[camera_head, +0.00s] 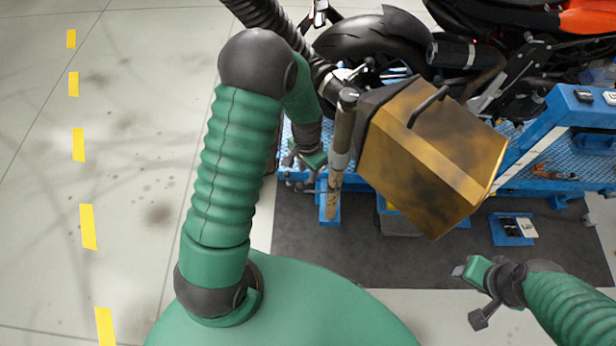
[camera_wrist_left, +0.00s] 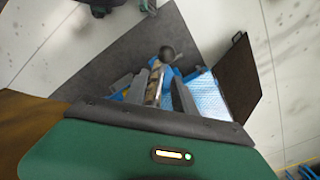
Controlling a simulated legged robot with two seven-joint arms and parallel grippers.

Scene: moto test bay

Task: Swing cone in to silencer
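The cone looks to be the scuffed yellow, box-shaped hood (camera_head: 425,155) with a black handle, hanging beside the motorcycle's rear wheel. A dark ribbed hose runs to it from the top. The likely silencer is the dark cylinder (camera_head: 453,52) behind the rear tyre. A worn upright rod (camera_head: 337,165) stands just left of the hood. My left gripper (camera_head: 318,163) is beside this rod. In the left wrist view, the fingers (camera_wrist_left: 167,90) stand apart, with the rod (camera_wrist_left: 154,88) between them, nearer the left finger; contact is unclear. My right gripper (camera_head: 468,294) is open and empty at the lower right.
A blue lift bench (camera_head: 560,110) carries the motorcycle (camera_head: 500,80). Small tools lie on its right end. A dark mat (camera_head: 440,265) covers the floor below. The pale floor on the left, with yellow dashes (camera_head: 78,145), is clear.

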